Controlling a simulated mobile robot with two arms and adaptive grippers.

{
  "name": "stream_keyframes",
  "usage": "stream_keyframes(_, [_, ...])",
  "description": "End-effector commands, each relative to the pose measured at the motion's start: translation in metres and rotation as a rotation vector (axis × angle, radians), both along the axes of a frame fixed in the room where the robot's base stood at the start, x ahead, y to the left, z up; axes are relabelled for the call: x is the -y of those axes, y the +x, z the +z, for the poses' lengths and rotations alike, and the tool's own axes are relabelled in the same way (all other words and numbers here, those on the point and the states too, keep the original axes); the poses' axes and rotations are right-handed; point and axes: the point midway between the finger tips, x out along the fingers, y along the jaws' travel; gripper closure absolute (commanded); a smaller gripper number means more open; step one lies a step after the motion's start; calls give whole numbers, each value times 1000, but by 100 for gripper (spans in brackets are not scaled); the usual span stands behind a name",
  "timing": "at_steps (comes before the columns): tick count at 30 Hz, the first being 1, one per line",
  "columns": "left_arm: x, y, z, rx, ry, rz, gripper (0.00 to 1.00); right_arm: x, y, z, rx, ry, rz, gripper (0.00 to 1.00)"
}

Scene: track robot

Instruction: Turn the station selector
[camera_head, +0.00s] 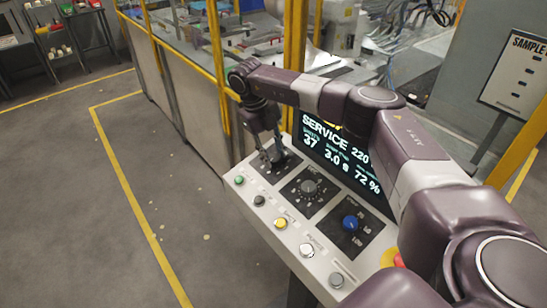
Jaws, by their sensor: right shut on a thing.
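A slanted control panel (243,201) carries three dark square dials in a row. My right gripper (271,157) reaches down onto the leftmost dial (285,168) and is shut on its knob, which the fingers mostly hide. The middle dial has a grey knob (308,187), and the right dial has a blue knob (350,223). The dial labels are too small to read, so I cannot tell by name which is the station selector. My left gripper is not in view.
A screen (330,150) reading SERVICE stands behind the dials, partly covered by my right arm. Green (239,180), black, yellow (281,223) and white buttons line the panel's front edge. A yellow-framed fence (200,110) stands behind. The floor at left is clear.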

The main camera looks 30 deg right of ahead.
Motion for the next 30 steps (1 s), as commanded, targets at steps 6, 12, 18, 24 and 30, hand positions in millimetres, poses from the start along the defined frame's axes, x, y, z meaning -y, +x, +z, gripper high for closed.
stream_keyframes(6, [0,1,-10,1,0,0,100,0,1,0,-49,-6,197,95])
stream_keyframes(12, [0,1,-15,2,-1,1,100,-1,2,0,-98,-10,382,95])
stream_keyframes(18, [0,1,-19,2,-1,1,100,-1,2,1,-146,-13,566,95])
stream_keyframes(24, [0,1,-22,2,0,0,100,-1,2,1,-196,-18,749,95])
stream_keyframes(30, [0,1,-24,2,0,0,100,-2,2,1,-244,-22,933,95])
